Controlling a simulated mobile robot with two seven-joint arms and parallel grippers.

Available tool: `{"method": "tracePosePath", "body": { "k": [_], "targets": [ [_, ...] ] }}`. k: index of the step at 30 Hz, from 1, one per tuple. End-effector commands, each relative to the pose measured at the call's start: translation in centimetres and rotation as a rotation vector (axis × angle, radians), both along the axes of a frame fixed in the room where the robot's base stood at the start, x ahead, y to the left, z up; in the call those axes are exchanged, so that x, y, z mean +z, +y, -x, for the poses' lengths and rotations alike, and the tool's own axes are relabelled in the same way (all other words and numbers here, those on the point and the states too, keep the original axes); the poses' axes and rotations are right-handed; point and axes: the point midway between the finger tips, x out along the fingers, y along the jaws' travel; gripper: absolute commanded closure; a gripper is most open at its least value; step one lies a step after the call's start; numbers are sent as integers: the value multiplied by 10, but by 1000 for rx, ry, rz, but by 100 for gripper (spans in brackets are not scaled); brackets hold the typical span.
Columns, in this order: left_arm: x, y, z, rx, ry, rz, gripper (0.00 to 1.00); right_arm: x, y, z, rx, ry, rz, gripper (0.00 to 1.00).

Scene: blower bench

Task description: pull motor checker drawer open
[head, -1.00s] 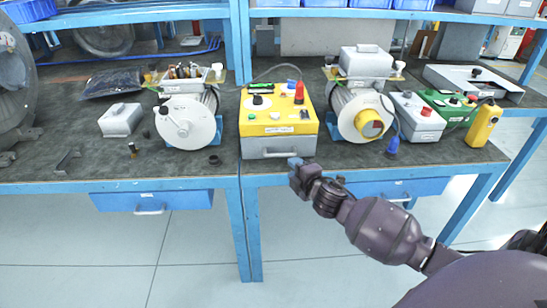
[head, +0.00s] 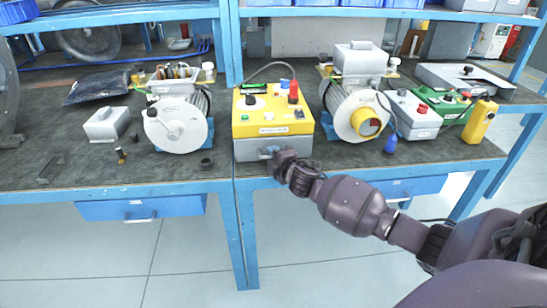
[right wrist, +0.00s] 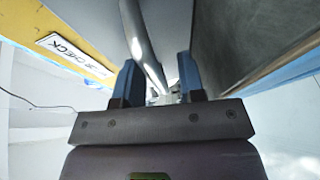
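The motor checker (head: 272,130) is a yellow box with buttons and a red lamp, on the bench in the head view. Its grey drawer (head: 244,151) is at the bottom front and looks closed. My right gripper (head: 273,154) is at the drawer front, hiding the right part of the handle. In the right wrist view, the grey bar handle (right wrist: 146,45) runs between the two blue fingers of my right gripper (right wrist: 158,82). The fingers stand apart with a gap beside the bar, so the gripper is open around it. My left gripper is not in view.
A motor (head: 178,122) stands left of the checker and another motor (head: 356,108) stands right. A small dark ring (head: 207,163) lies near the bench edge. Blue under-bench drawers (head: 142,207) hang below. The floor in front is clear.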

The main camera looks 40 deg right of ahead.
Motion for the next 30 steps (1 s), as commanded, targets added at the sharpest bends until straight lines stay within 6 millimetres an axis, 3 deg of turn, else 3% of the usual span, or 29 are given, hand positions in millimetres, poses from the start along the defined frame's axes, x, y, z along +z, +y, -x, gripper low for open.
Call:
{"method": "tracePosePath", "body": {
  "k": [5,12,23,30],
  "targets": [
    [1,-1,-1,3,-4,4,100,1,0,0,0,-1,0,65],
    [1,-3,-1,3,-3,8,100,1,0,0,0,-1,0,100],
    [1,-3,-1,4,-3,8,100,2,2,3,0,-1,-2,100],
    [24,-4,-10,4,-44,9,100,7,19,30,-2,-6,-6,100]
  ]
}}
